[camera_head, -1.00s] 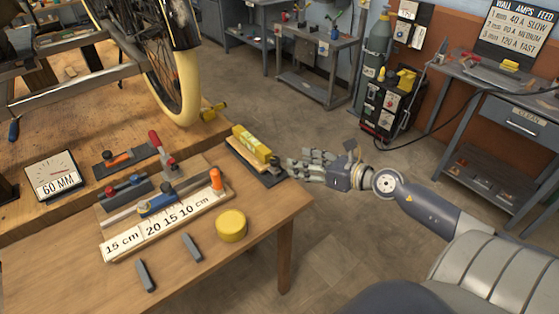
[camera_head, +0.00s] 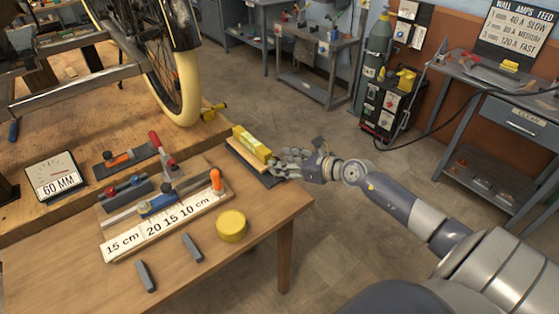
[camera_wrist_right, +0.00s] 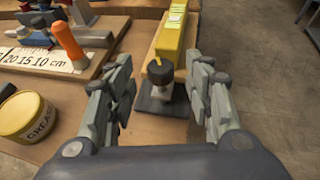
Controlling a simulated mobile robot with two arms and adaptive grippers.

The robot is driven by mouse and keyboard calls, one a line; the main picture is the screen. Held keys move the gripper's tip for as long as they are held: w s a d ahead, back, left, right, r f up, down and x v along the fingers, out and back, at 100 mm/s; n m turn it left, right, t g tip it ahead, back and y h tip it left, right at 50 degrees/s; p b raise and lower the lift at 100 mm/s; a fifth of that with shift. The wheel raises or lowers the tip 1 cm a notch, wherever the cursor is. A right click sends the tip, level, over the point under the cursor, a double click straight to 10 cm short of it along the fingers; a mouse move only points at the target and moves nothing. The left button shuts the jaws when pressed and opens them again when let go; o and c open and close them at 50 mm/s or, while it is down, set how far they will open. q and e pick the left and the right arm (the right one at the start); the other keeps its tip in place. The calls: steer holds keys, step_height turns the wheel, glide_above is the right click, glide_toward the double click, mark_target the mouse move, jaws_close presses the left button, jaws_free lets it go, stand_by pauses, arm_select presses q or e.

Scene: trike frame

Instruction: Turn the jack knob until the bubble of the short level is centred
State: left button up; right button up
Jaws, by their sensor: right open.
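The short level is a yellow bar (camera_head: 252,143) on a dark base (camera_head: 262,176) at the right end of the bench; in the wrist view the yellow bar (camera_wrist_right: 172,38) runs away from me. The jack knob (camera_wrist_right: 160,71), black and round on a light stem, stands at the bar's near end. My right gripper (camera_head: 283,164) is at that end of the base. In the wrist view its open fingers (camera_wrist_right: 161,84) stand on either side of the knob, with visible gaps. The bubble cannot be made out. My left gripper is not in view.
A yellow grease tin (camera_head: 231,226), a labelled length board (camera_head: 170,222) with clamps and an orange-handled tool, and two grey bars lie left of the level. A 60 MM dial card (camera_head: 54,176) and trike wheel (camera_head: 180,90) are farther left. The bench's right edge is close.

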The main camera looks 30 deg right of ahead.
steer(key=shift+x, duration=1.2)
